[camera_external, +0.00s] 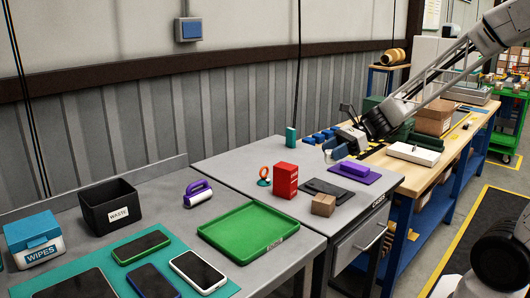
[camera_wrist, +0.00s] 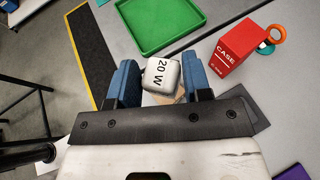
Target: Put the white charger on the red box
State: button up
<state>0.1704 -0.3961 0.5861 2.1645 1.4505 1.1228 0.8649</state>
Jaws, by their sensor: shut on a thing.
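The white charger (camera_wrist: 161,75), marked "20 W", sits between the blue fingers of my gripper (camera_wrist: 159,62) in the wrist view. My gripper is shut on it. In the external view my gripper (camera_external: 335,152) hangs above the far side of the grey table, and I cannot make out the charger there. The red box (camera_external: 284,180) stands upright on the grey table, to the left of my gripper and nearer the camera. In the wrist view the red box (camera_wrist: 235,51), marked "CASE", is to the right of the charger and apart from it.
An orange and teal ringed object (camera_external: 264,176) stands beside the red box. A purple block (camera_external: 355,173) is to the right. A green tray (camera_external: 248,232) is at the front left.

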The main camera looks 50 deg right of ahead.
jog(key=w, duration=0.5)
jog(key=w+a+f, duration=0.1)
jog(key=w, duration=0.4)
jog(key=w+a, duration=0.1)
jog(key=w, duration=0.4)
jog(key=shift+w+f, duration=0.3)
jog(key=shift+w, duration=0.1)
jog(key=c, duration=0.3)
jog(key=shift+c, duration=0.2)
jog(key=shift+f, duration=1.75)
jog(key=o, duration=1.3)
